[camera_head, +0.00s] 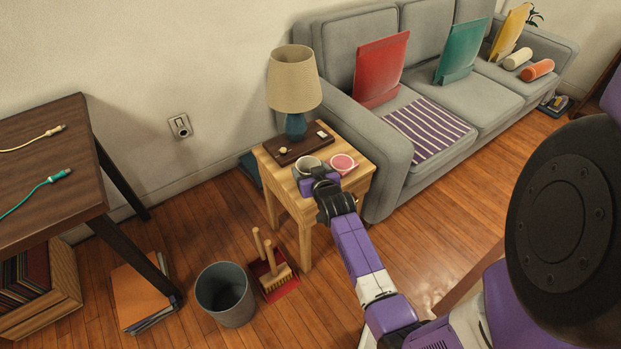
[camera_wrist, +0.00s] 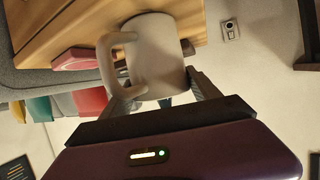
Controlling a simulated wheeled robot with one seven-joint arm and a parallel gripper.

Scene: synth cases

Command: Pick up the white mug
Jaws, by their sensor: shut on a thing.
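The white mug (camera_head: 308,164) is on or just above the small wooden side table (camera_head: 350,180) beside the sofa; I cannot tell if it touches the top. In the wrist view the mug (camera_wrist: 158,55) sits between the fingers, with its handle toward the left. My gripper (camera_head: 312,176) reaches in from the front of the table. It is shut on the mug, one finger on each side, as the wrist view (camera_wrist: 160,88) shows. The lower front of the mug is partly hidden by my gripper in the head view.
A grey bin (camera_head: 225,295) and a brush with dustpan (camera_head: 275,275) are on the floor. The sofa arm (camera_head: 375,150) borders the table.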

